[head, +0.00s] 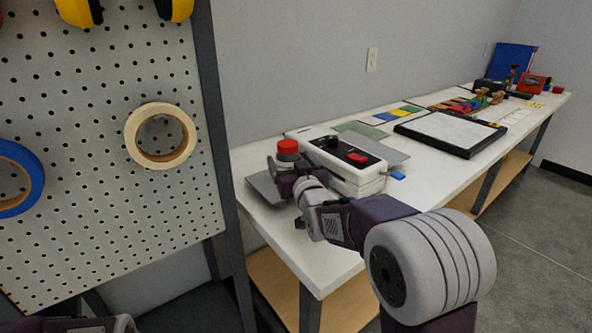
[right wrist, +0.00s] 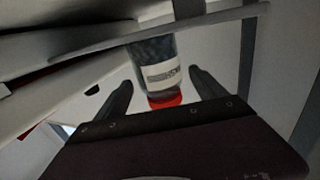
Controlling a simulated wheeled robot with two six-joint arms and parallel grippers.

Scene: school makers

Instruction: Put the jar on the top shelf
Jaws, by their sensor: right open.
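The jar (head: 288,147) has a red lid and stands near the left end of the white workbench, its lower part hidden behind my right gripper. In the right wrist view the jar (right wrist: 152,62) shows a dark bluish body, a pale label with dark print and the red lid at its lower end. My right gripper (head: 283,172) is at the jar. Its two fingers (right wrist: 163,82) are open, one on each side of the jar, with gaps visible. My left gripper is not in view; only part of my left arm shows at the bottom left. I cannot identify the top shelf.
A white box with a red switch (head: 345,160) stands close right of the jar. A grey sheet (head: 264,188) lies at the bench corner. A pegboard (head: 95,190) with tape rolls (head: 135,137) rises at left. Wooden boards (head: 268,285) lie under the bench.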

